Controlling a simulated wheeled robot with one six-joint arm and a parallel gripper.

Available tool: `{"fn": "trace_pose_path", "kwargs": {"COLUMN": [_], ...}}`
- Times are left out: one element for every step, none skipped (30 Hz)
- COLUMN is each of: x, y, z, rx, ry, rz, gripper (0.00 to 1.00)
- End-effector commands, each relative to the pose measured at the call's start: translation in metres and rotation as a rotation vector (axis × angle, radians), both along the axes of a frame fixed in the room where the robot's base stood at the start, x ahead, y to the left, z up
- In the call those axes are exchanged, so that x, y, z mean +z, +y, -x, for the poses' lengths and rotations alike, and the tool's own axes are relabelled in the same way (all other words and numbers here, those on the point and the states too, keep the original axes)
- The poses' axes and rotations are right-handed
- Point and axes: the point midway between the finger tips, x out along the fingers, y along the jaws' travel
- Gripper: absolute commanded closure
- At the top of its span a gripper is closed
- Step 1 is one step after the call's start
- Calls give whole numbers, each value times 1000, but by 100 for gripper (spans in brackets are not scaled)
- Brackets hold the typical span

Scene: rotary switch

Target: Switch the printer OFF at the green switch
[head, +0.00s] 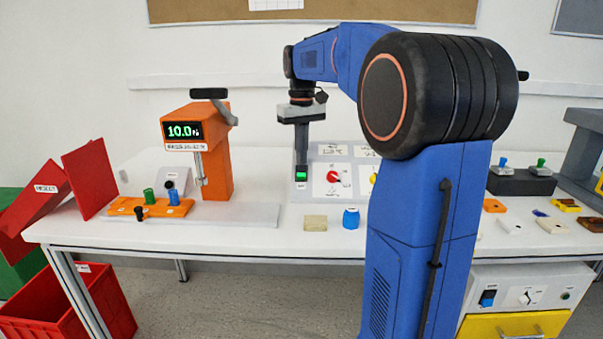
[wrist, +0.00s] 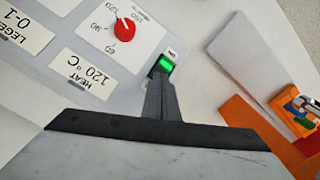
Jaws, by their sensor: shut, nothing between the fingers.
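A small lit green switch (head: 301,173) in a dark frame sits at the left edge of a light grey panel (head: 312,152) on the table. In the wrist view the green switch (wrist: 167,63) lies right at the tips of my gripper, with a small white label beside it that I cannot read. My gripper (head: 302,148) points down over the switch with its fingers together and empty. Its fingertips (wrist: 158,78) partly cover the switch's frame in the wrist view. I cannot tell whether they touch it. I cannot make out which object is the printer.
A red rotary knob (wrist: 124,29) is on the same panel, with a "HEAT 120 °C" label (wrist: 84,74). An orange press with a display (head: 182,131) stands left. A beige block (head: 315,222) and a blue jar (head: 351,218) stand in front. My arm hides part of the table.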

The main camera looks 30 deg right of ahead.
Motion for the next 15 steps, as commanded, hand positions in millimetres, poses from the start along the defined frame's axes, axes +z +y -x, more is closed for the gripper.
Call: {"fn": "trace_pose_path", "kwargs": {"x": [4, 6, 9, 11, 13, 15, 17, 19, 22, 24, 26, 28, 30, 32, 34], "y": [0, 0, 0, 0, 0, 0, 0, 0, 0, 0, 0, 0, 0, 0, 0], "z": [0, 0, 0, 0, 0, 0, 0, 0, 0, 0, 0, 0, 0, 0, -1], "rx": [0, 0, 0, 0, 0, 0, 0, 0, 0, 0, 0, 0, 0, 0, 0], "ry": [-2, -2, -2, -2, -2, -2, -2, -2, -3, -3, -2, -2, -2, -2, -3], "rz": [0, 1, 1, 0, 0, 0, 1, 1, 1, 1, 1, 1, 1, 1, 1], "gripper": [100, 100, 100, 100, 100, 100, 100, 100, 100, 100, 100, 100, 100, 100, 100]}}
